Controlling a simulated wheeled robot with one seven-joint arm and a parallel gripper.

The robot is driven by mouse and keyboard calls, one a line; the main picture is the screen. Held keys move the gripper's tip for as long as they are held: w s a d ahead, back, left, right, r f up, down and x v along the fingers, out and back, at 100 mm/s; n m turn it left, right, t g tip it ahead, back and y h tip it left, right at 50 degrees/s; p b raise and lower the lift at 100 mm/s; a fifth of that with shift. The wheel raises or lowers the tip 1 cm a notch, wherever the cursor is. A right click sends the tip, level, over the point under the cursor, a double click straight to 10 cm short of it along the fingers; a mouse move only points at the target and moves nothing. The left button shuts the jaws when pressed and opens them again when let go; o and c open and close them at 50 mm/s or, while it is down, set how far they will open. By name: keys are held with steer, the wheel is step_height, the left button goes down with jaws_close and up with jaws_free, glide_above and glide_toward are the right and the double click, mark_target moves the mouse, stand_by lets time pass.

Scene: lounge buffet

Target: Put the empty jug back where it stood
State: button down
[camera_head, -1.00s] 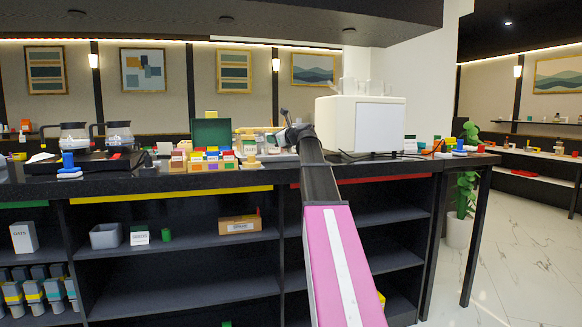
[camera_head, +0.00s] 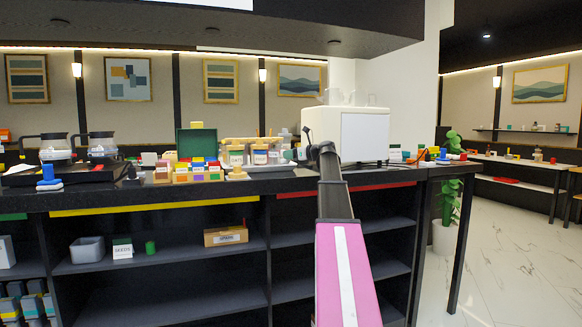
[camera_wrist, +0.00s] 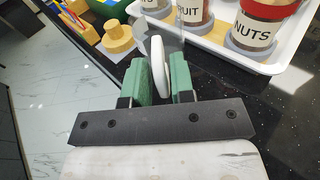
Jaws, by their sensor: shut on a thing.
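In the wrist view my gripper (camera_wrist: 160,76) has its green fingers closed around a narrow, upright white piece (camera_wrist: 158,62), which looks like the jug's handle. A faint clear surface (camera_wrist: 178,42) shows beyond it, probably the jug's see-through body; its contents cannot be made out. The held thing is above the dark counter, beside the white tray; whether it touches the counter I cannot tell. In the head view my arm reaches to the counter in front of the white box, and my fingers and the held jug are not clear there.
A white tray (camera_wrist: 222,60) with labelled jars (camera_wrist: 262,22) lies close at the upper right of the wrist view. A yellow knobbed piece (camera_wrist: 118,38) stands at left. Clear vessels (camera_head: 356,97) stand on the white box (camera_head: 347,132). Coffee pots (camera_head: 55,147) stand at far left.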

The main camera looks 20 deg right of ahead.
steer(key=shift+w+d+f, duration=0.1)
steer(key=shift+d+f, duration=0.25)
steer(key=shift+d, duration=0.1)
steer(key=shift+f, duration=2)
steer(key=c, duration=1)
jaws_free()
